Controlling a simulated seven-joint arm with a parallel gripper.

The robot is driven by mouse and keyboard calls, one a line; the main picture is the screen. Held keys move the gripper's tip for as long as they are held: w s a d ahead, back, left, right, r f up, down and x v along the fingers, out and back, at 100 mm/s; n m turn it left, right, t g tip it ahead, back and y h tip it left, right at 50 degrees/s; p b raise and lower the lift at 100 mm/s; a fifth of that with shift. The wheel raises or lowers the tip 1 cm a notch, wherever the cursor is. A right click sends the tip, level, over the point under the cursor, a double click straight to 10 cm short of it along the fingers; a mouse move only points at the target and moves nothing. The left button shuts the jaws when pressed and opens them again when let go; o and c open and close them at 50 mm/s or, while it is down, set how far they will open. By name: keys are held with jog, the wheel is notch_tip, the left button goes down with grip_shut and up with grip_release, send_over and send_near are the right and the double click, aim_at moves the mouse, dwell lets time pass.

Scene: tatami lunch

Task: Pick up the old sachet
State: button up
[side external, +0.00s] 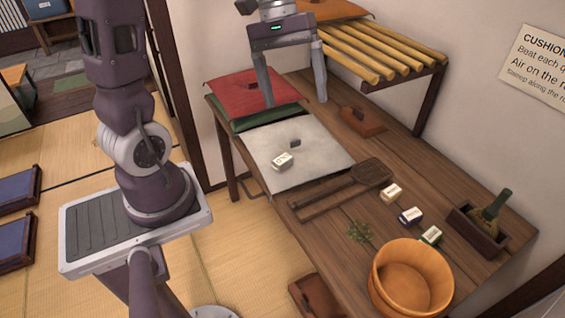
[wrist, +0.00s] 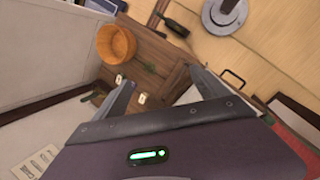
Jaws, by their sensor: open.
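Several small pale sachets show in the side view. One sachet (side external: 282,161) with a dark mark lies on the grey cushion (side external: 315,170), beside a small dark tuft (side external: 295,143). Other sachets lie on the wooden table: one with a tan band (side external: 391,192), one with a blue band (side external: 411,215) and one with a green band (side external: 431,235). I cannot tell from labels which is the old one. My gripper (side external: 295,102) is open and empty, raised above the back of the table near the red cushion. In the wrist view its fingers (wrist: 164,78) are spread, with two sachets (wrist: 143,98) beyond them.
A red cushion (side external: 240,92) lies on a green one at the back left. A slatted rack (side external: 385,58) juts out at the back right.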

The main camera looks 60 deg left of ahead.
jog(key=w+a+f+n+h, duration=0.4)
jog(key=w+a+f+n, duration=0.15)
jog(key=a+f, duration=0.35)
jog(key=n+t+h, duration=0.2)
jog(key=n, duration=0.3)
send_over(281, 158)
jog(key=a, duration=0.2)
notch_tip(281, 158, down, 11)
jog(key=a+f+n, duration=0.1)
jog(key=f, duration=0.1)
jog(key=s+a+f+n+t, duration=0.1)
jog(key=f, duration=0.2)
jog(key=s+a+f+n+t+h, duration=0.1)
jog(key=f, duration=0.2)
jog(key=shift+a, duration=0.1)
jog(key=shift+n, duration=0.25)
jog(key=x, duration=0.6)
jog(key=shift+d+f, duration=0.15)
jog(key=shift+d, duration=0.15)
jog(key=shift+w+d+f, duration=0.1)
jog(key=shift+w+d, duration=0.05)
jog(key=c, duration=1.4)
